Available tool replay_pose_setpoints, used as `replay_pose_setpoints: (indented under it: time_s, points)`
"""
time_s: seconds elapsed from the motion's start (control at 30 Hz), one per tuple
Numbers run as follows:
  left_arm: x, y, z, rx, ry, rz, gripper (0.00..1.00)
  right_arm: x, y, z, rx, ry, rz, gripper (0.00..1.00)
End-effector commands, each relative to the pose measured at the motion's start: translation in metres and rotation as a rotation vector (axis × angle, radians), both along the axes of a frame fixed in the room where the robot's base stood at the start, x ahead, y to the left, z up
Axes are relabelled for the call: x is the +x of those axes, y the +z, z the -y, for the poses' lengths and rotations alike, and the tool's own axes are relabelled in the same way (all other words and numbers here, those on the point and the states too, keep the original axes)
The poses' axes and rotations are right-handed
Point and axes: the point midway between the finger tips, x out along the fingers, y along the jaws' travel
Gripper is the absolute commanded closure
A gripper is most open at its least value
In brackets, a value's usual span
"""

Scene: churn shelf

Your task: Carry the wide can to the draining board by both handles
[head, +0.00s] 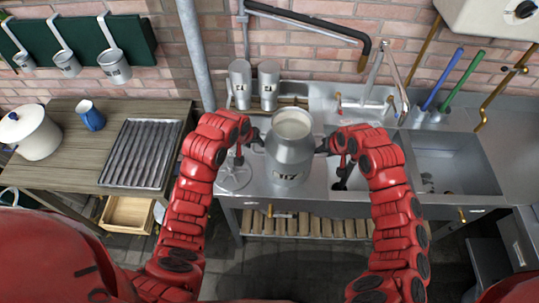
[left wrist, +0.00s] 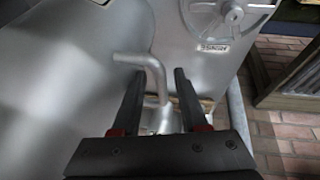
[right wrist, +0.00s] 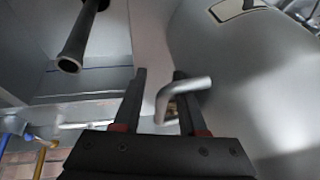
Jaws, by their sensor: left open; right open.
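A ribbed metal board, seemingly the draining board (head: 140,154), lies on the wooden table.
The wooden table (head: 70,150) at left also holds a white pot (head: 34,136) and a blue mug (head: 91,117). Two narrow cans (head: 254,85) stand behind the wide can. A round spoked fitting (head: 234,177) is left of it; sink basins (head: 455,165) are right.

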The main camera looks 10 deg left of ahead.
Motion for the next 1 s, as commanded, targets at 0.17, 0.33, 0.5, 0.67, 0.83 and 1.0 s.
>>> replay_pose_setpoints:
  time_s: [0.17, 0.33, 0.5, 0.67, 0.83, 1.0]
  points:
    - [-0.01, 0.026, -0.005, 0.0, 0.001, 0.005, 0.55, 0.0, 0.0, -0.001, 0.001, 0.002, -0.001, 0.55]
    - [-0.018, 0.044, -0.007, -0.001, 0.0, 0.004, 0.55, 0.0, 0.0, -0.001, 0.001, 0.002, -0.001, 0.55]
    - [-0.021, 0.05, -0.009, 0.001, 0.001, 0.003, 0.55, -0.001, 0.004, 0.0, 0.003, 0.001, 0.001, 0.55]
    - [-0.021, 0.05, -0.009, 0.002, 0.001, 0.002, 0.55, -0.007, 0.02, 0.004, 0.002, 0.001, 0.002, 0.55]
    - [-0.021, 0.05, -0.009, 0.002, 0.001, 0.002, 0.55, -0.018, 0.051, 0.012, 0.002, 0.001, 0.005, 0.55]
    - [-0.021, 0.05, -0.009, 0.001, 0.001, 0.002, 0.55, -0.031, 0.081, 0.018, 0.003, 0.002, 0.007, 0.55]
